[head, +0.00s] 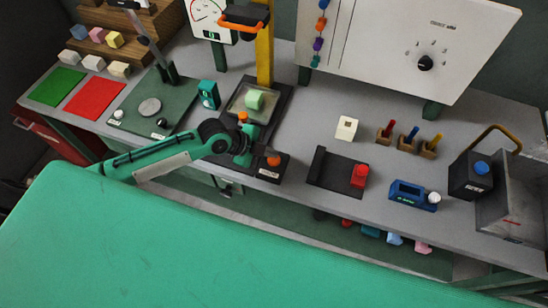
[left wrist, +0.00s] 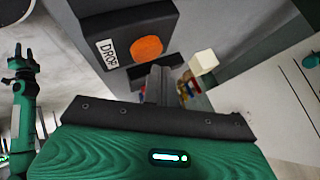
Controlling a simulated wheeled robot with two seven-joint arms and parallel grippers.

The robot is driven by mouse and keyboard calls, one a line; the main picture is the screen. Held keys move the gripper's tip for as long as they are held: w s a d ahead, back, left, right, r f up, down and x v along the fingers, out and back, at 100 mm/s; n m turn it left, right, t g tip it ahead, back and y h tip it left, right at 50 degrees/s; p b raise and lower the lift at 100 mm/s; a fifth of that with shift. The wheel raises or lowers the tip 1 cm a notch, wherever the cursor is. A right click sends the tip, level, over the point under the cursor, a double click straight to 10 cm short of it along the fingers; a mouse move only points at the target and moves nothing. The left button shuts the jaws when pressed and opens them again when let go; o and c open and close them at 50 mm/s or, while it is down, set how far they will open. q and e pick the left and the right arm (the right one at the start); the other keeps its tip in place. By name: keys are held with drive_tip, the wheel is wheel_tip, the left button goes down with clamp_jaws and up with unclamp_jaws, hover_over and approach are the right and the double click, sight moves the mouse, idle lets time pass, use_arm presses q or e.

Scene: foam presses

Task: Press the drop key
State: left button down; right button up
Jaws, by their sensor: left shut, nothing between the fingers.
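The drop key is an orange round button (head: 273,160) on a black box (head: 270,173) at the bench's front edge. In the left wrist view the button (left wrist: 146,47) stands clear beside a label reading DROP (left wrist: 107,53). My left gripper (head: 244,158) is shut and empty, just left of the button in the head view. Its closed fingers (left wrist: 160,82) show below the button in the left wrist view, apart from it in the picture. My right gripper (left wrist: 22,52) shows small at the left of the left wrist view, its fingers apart; it is not in the head view.
A press plate with a green foam block (head: 255,99) lies behind the box, with a yellow post (head: 264,55) behind it. A teal device (head: 208,94) stands behind my left arm.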

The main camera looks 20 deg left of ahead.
sight(270, 160)
use_arm(q)
drive_tip(key=shift+f, duration=0.1)
idle(0.7)
drive_tip(key=shift+f+b, duration=0.3)
drive_tip(key=shift+f+b, duration=0.4)
drive_tip(key=shift+f, duration=0.1)
idle(0.7)
drive_tip(key=shift+r+p, duration=0.75)
drive_tip(key=shift+r, duration=0.15)
drive_tip(key=shift+r, duration=0.1)
drive_tip(key=shift+r+p, duration=0.5)
drive_tip(key=shift+r, duration=0.1)
wheel_tip(270, 160, up, 4)
drive_tip(key=p, duration=0.3)
drive_tip(key=shift+f, duration=0.15)
